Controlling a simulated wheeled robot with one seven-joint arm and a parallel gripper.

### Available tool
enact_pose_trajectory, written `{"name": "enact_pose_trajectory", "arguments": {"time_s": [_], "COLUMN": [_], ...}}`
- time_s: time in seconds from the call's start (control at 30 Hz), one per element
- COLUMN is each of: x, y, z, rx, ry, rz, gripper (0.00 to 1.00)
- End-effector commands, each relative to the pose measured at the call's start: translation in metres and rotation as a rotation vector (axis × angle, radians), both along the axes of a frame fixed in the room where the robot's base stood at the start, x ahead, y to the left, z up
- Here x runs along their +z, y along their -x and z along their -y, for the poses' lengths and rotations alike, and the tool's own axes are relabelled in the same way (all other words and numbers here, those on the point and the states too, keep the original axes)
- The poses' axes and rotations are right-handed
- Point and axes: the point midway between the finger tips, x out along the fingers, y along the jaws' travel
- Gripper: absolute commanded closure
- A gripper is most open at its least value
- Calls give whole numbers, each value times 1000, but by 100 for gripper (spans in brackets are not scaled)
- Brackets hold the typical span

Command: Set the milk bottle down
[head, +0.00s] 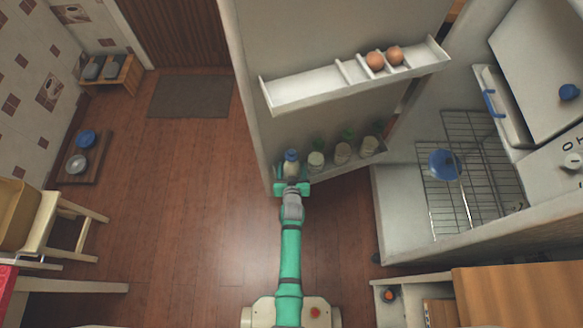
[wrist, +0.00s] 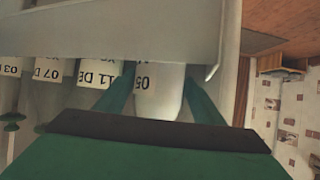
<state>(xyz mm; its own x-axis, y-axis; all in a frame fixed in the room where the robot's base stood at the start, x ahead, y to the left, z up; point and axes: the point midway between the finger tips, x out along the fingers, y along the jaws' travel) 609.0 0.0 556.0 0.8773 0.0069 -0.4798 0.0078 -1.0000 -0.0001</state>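The milk bottle (head: 291,168) is white with a blue cap and is upright at the left end of the fridge door's lower shelf (head: 345,172). In the wrist view the milk bottle (wrist: 158,92) carries a label with "05". My gripper (head: 291,187) reaches it from the front, and in the wrist view the two green fingers (wrist: 158,85) lie against its two sides, shut on it. The shelf's front wall (wrist: 110,25) hides the bottle's base, so I cannot tell whether it rests on the shelf floor.
Several similar dated bottles stand in a row beside it (head: 342,152). An upper door shelf (head: 305,93) holds two eggs (head: 385,58). The open fridge with wire racks (head: 470,150) is on the right.

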Motion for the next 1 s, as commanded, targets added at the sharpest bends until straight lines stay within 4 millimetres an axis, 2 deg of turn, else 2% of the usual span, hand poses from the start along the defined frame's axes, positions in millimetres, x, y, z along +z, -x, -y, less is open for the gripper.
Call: {"name": "enact_pose_trajectory", "arguments": {"time_s": [0.33,0.43,1.0], "x": [3,5,51], "y": [0,6,89], "z": [0,0,0], "rx": [0,0,0], "ry": [0,0,0], "rz": [1,0,-1], "gripper": [37,37,37]}}
